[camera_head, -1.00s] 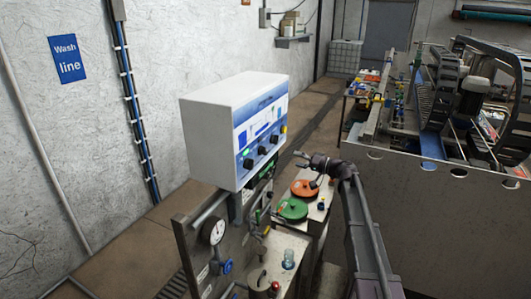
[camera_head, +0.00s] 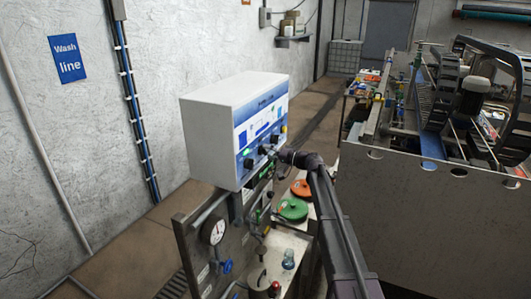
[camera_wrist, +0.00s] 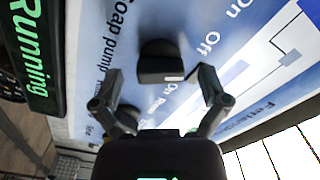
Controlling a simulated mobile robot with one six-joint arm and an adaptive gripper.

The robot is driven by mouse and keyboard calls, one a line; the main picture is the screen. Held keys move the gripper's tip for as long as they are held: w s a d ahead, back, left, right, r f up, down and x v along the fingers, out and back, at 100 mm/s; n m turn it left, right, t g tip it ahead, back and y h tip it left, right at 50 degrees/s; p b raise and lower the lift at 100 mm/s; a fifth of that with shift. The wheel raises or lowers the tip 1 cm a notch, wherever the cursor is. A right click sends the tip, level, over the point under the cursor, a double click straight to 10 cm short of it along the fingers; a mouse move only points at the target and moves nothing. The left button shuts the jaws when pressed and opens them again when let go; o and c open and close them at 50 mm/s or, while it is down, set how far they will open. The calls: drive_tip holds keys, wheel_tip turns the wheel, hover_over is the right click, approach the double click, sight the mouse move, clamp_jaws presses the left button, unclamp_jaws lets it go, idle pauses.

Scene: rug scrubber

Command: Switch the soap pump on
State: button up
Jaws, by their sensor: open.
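The white control box (camera_head: 225,135) with a blue and white front panel hangs at the centre of the head view. In the wrist view a black knob (camera_wrist: 160,62) sits beside the printed words "Soap pump" (camera_wrist: 118,30), with "Off" and "On" printed near it. My gripper (camera_wrist: 154,74) is open, with one fingertip to the left and one to the right of this knob, apart from it. In the head view my gripper (camera_head: 268,151) is in front of the panel's knobs and partly hides them.
Another dark knob (camera_wrist: 128,115) is partly hidden behind my left finger. A green "Running" display (camera_wrist: 30,60) is at the left. A large machine (camera_head: 430,190) stands to the right.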

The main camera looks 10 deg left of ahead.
drive_tip(key=shift+w+a, duration=0.2)
drive_tip(key=shift+a, duration=0.3)
drive_tip(key=c, duration=1.2)
drive_tip(key=shift+o, duration=0.2)
drive_tip(key=shift+m, duration=0.5)
drive_tip(key=m, duration=0.5)
drive_tip(key=shift+r, duration=0.1)
drive_tip(key=m, duration=0.6)
